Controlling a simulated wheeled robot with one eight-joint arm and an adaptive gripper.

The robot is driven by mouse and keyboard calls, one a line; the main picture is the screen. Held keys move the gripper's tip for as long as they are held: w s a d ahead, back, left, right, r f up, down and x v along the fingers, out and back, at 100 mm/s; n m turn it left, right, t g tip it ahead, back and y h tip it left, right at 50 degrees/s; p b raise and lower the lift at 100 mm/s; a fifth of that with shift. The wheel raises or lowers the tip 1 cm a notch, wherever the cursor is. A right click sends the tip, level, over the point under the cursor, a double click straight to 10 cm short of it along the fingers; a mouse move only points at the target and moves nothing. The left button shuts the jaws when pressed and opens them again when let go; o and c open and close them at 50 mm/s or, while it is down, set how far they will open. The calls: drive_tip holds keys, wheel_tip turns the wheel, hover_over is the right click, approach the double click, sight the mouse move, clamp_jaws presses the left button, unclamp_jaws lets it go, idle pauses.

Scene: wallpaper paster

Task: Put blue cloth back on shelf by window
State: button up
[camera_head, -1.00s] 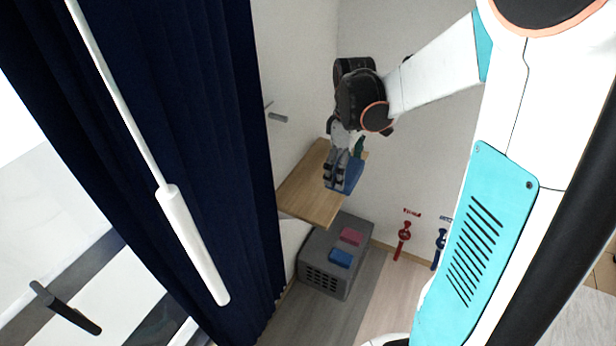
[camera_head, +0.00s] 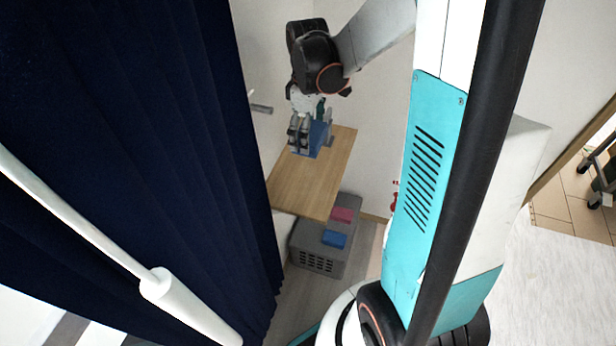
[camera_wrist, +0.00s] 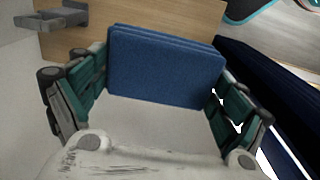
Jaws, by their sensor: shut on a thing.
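The blue cloth (camera_wrist: 166,68) is a folded flat block between the two fingers of my gripper (camera_wrist: 160,92) in the wrist view. My gripper is shut on it, with one finger at each side edge. In the head view my gripper (camera_head: 310,140) points down with the blue cloth (camera_head: 320,136) at the wooden shelf (camera_head: 322,180). I cannot tell whether the cloth touches the shelf. The shelf board (camera_wrist: 200,18) also shows behind the cloth in the wrist view.
A grey crate (camera_head: 318,262) stands on the floor below the shelf, with a red folded cloth (camera_head: 342,214) and another blue one (camera_head: 334,239) on it. A dark blue curtain (camera_head: 150,150) hangs at the left. A grey bracket (camera_head: 261,108) is on the wall. The shelf's front is bare.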

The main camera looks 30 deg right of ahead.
sight(308, 181)
wheel_tip(308, 181, down, 17)
drive_tip(key=b, duration=0.5)
drive_tip(key=shift+b, duration=0.4)
drive_tip(key=shift+c, duration=0.3)
drive_tip(key=o, duration=0.9)
drive_tip(key=shift+f, duration=0.1)
